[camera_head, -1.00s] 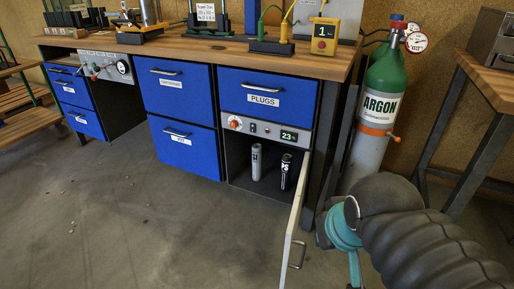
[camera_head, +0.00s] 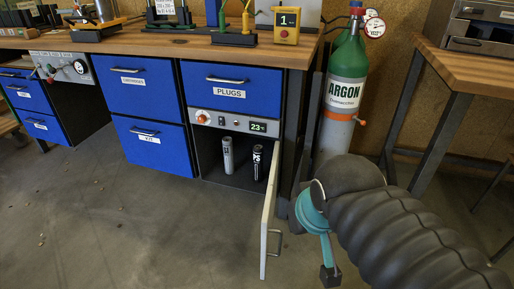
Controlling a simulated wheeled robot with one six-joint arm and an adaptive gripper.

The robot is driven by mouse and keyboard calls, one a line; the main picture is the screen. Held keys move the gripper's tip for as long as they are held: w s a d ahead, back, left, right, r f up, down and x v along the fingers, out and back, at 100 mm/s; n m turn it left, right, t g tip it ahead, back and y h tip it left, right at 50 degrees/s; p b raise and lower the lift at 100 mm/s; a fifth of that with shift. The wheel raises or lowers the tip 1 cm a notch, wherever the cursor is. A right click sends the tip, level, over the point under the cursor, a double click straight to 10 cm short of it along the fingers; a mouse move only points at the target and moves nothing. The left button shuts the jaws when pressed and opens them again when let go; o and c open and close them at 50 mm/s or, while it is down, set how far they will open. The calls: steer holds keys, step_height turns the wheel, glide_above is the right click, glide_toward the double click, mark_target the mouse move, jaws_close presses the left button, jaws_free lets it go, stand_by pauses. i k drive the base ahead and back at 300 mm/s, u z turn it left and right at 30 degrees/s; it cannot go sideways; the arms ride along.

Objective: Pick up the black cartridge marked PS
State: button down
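The black cartridge (camera_head: 258,163) has white lettering that looks like "PS". It stands upright in an open cabinet compartment (camera_head: 213,166) under the workbench, in the head view. A grey cartridge (camera_head: 228,155) with dark marking stands upright to its left, apart from it. The compartment's pale door (camera_head: 268,222) is swung open toward me, with its handle (camera_head: 279,243) on the right side. My gripper (camera_head: 330,275) is at the lower right, outside the compartment and to the right of the door. Its fingers are small and partly cut from view, so its opening does not show clearly.
A small display (camera_head: 258,127) above the compartment reads 23°. Blue drawers (camera_head: 230,87) flank and top it. A green argon cylinder (camera_head: 348,92) stands right of the bench. A second wooden table (camera_head: 470,68) is at the far right. The floor (camera_head: 150,235) in front is clear.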

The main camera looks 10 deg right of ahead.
mark_target(258, 149)
steer(key=u, duration=1.75)
steer(key=i, duration=2.25)
steer(key=z, duration=3.9)
